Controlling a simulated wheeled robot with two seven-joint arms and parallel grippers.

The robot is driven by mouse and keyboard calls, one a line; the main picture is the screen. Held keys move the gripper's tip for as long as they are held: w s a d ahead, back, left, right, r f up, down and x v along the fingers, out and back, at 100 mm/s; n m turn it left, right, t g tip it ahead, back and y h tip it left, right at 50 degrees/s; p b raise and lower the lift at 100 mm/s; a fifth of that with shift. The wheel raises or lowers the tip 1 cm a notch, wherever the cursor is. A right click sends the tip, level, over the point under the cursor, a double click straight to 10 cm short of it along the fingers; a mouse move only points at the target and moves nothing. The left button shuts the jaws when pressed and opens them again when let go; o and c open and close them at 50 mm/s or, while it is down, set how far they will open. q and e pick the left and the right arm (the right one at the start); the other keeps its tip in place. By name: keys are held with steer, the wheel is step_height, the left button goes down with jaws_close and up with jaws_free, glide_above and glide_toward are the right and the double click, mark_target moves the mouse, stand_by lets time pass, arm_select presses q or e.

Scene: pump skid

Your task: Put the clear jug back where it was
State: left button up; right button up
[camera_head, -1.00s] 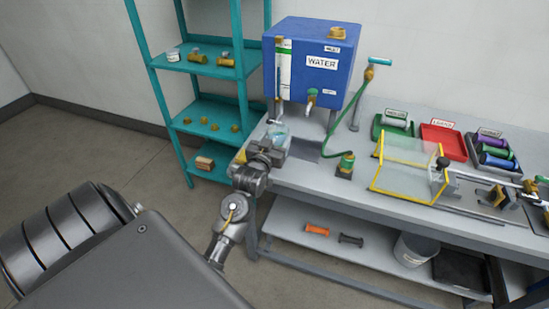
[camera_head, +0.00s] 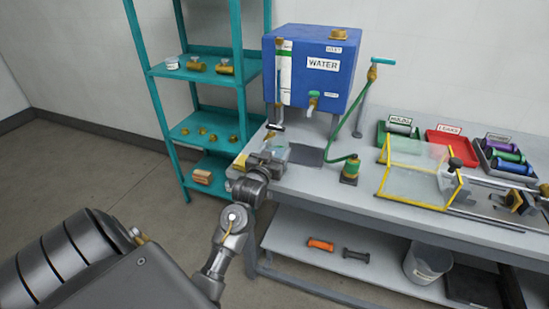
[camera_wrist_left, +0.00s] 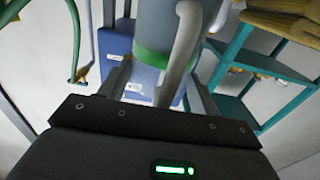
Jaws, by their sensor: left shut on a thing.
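The clear jug (camera_head: 279,144) is small and partly hidden behind my left gripper (camera_head: 270,156) in the head view, at the left end of the bench, in front of the blue water tank. My left gripper is shut on it. In the left wrist view the jug (camera_wrist_left: 152,28) fills the top middle, with a green band around it and a pale handle between the fingers. Its base is hidden, so I cannot tell whether it touches the bench. My right gripper is not in view.
The blue WATER tank (camera_head: 310,68) with its tap (camera_head: 313,101) stands behind. A yellow-edged clear guard (camera_head: 415,175) is further right. A teal shelf (camera_head: 212,142) stands left.

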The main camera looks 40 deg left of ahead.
arm_select(q)
steer(key=o, duration=1.3)
steer(key=shift+r, duration=0.1)
steer(key=b+v, duration=0.1)
steer(key=v, duration=1.1)
